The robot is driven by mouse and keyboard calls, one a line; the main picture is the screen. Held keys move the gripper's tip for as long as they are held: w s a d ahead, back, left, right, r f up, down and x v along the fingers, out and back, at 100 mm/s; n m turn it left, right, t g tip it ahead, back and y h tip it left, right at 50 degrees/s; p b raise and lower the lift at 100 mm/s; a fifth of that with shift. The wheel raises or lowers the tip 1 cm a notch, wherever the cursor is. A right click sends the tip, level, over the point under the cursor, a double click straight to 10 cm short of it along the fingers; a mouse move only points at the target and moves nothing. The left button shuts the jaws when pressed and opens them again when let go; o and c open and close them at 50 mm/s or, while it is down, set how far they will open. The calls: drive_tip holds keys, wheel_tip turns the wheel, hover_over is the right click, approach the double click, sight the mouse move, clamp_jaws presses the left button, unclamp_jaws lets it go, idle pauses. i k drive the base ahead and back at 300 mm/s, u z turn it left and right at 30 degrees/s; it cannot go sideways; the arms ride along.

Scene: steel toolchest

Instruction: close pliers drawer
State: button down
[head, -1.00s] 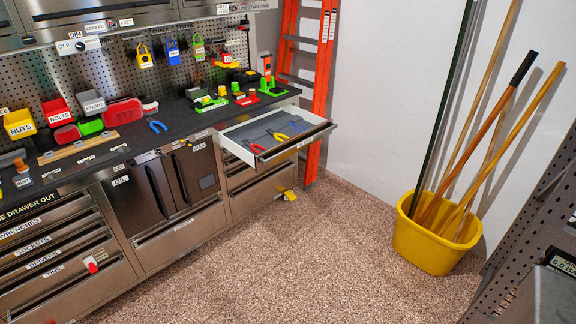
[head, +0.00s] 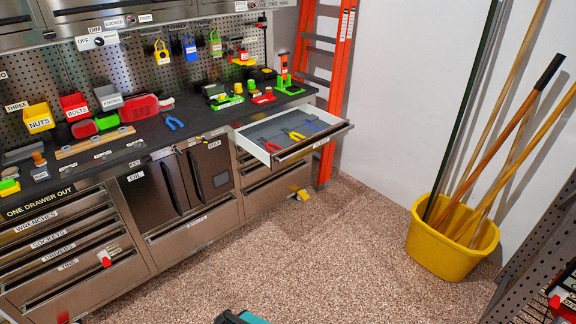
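The pliers drawer (head: 318,150) is pulled out at the top right of the steel toolchest. A labelled steel front faces the room. A small dark and teal piece at the bottom edge, left of centre, may be part of my arm. My gripper's fingers do not show in this view.
The speckled floor in front of the chest is clear. A yellow bucket (head: 450,248) with several poles stands at the right by the wall. An orange ladder (head: 338,80) leans behind the chest's right end. A perforated steel panel (head: 540,255) borders the lower right.

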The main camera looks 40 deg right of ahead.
sight(320, 128)
drive_tip(key=u, duration=0.05)
drive_tip(key=i, duration=1)
drive_tip(key=z, duration=0.05)
